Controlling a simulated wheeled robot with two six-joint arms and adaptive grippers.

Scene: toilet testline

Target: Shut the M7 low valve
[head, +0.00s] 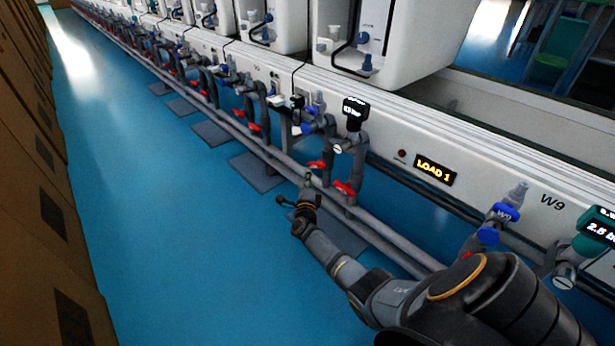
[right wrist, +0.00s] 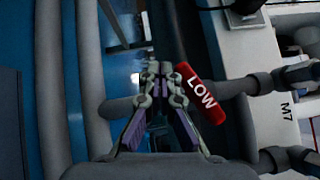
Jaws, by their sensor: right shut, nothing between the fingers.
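In the right wrist view a red valve handle marked LOW (right wrist: 201,93) lies slanted just right of my right gripper's fingertips (right wrist: 162,72). The fingers come together at the tips with nothing between them. I cannot tell whether they touch the handle. A label M7 (right wrist: 286,110) shows on the light panel at the right. In the head view my right gripper (head: 306,186) is low beside the pipes, near a red handle (head: 316,165) and another red handle (head: 345,188). Which of these is the LOW one is not clear. My left gripper is out of view.
Grey pipes (head: 390,232) run along the white test bench (head: 480,165), with upright pipe branches and blue valves (head: 506,211). A display reads LOAD 1 (head: 435,171). Brown boxes (head: 40,220) line the left.

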